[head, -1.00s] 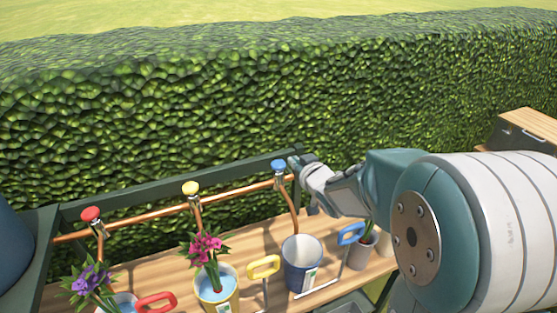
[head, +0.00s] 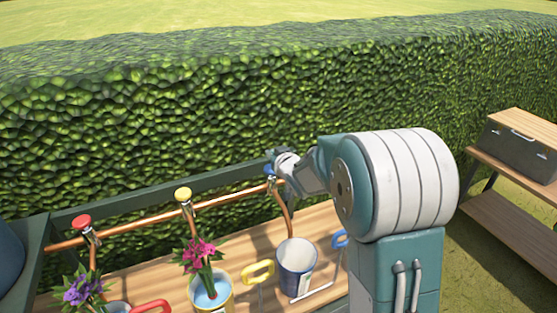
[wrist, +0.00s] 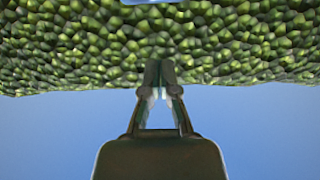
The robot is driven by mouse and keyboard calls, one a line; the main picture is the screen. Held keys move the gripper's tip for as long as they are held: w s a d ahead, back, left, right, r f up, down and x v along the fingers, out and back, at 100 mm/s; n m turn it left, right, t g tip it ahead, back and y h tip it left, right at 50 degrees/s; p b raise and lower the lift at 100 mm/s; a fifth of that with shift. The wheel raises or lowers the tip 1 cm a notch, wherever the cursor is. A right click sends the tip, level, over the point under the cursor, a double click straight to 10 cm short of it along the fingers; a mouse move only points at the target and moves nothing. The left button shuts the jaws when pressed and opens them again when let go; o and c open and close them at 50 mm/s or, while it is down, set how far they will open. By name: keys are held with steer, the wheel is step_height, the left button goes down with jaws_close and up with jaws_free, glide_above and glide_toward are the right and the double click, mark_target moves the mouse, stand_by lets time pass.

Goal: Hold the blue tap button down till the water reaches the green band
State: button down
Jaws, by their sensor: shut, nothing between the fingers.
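The blue tap button (head: 269,170) tops the right-hand tap on the copper pipe, partly covered by my gripper. My gripper (head: 272,157) is shut and empty, with its tips at or just above the button; I cannot tell if they touch it. In the wrist view the shut fingers (wrist: 158,75) point at the hedge, and the button is not clearly visible. A blue and white bucket (head: 298,263) stands under this tap's spout. Its inside looks pale, with no clear water surface. I cannot make out a green band.
A red button (head: 82,222) and a yellow button (head: 183,194) top the other taps. A yellow bucket (head: 212,296) holds water and pink flowers. Purple flowers (head: 83,288) stand at the left. The hedge (head: 200,120) lies behind the wooden bench (head: 150,273). A side table (head: 520,215) stands right.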

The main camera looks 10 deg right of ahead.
steer(key=shift+s+f, duration=0.1)
steer(key=shift+f, duration=1.9)
